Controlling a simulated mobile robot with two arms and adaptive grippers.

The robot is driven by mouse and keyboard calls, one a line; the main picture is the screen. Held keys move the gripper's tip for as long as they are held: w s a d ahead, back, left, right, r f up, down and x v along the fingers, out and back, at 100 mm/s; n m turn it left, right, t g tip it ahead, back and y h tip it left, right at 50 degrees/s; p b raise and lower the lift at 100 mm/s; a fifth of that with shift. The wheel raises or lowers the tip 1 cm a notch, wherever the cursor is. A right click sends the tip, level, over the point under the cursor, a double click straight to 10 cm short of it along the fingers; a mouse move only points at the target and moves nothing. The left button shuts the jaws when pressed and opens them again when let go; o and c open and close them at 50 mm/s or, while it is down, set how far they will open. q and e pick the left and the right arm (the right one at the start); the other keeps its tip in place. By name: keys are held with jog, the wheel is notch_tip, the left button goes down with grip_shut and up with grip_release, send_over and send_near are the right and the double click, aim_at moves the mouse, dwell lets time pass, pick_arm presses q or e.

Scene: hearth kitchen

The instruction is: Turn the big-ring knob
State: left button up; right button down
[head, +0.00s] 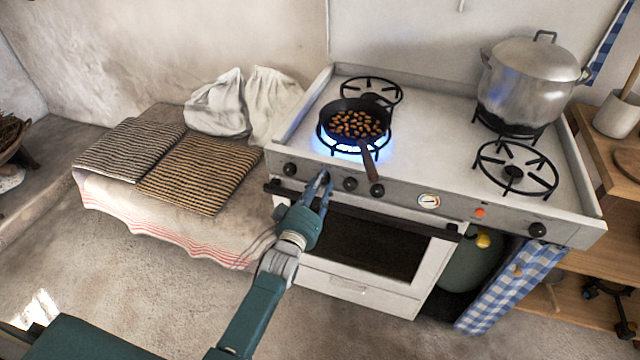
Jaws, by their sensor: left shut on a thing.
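The stove's front panel (405,199) carries a row of black knobs. My left gripper (323,180) is at this panel, with its fingers shut on a stove knob, the second from the left. The fingers hide most of that knob, so its turn angle cannot be told. Beside it are the far-left knob (290,169), a knob just right of the gripper (350,184) and another one further right (377,190). A last knob (538,230) is at the panel's right end. Blue flame (342,149) burns under the front-left pan. My right gripper is not in view.
A pan (334,112) of brown nuts or beans sits on the lit burner, its handle (370,166) reaching over the front edge. A large lidded pot (520,85) stands at the back right. The oven rail (400,217) runs below the knobs. Folded striped cloths (195,170) lie left.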

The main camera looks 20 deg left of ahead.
pick_arm(q)
jog(key=m, duration=0.4)
jog(key=shift+f+m, duration=0.25)
jog(key=shift+m, duration=1.65)
jog(key=shift+s+f, duration=0.1)
jog(key=o, duration=0.9)
jog(key=shift+o, duration=1.3)
jog(key=shift+r, duration=0.2)
jog(key=s, duration=1.2)
jog(key=shift+a, duration=0.25)
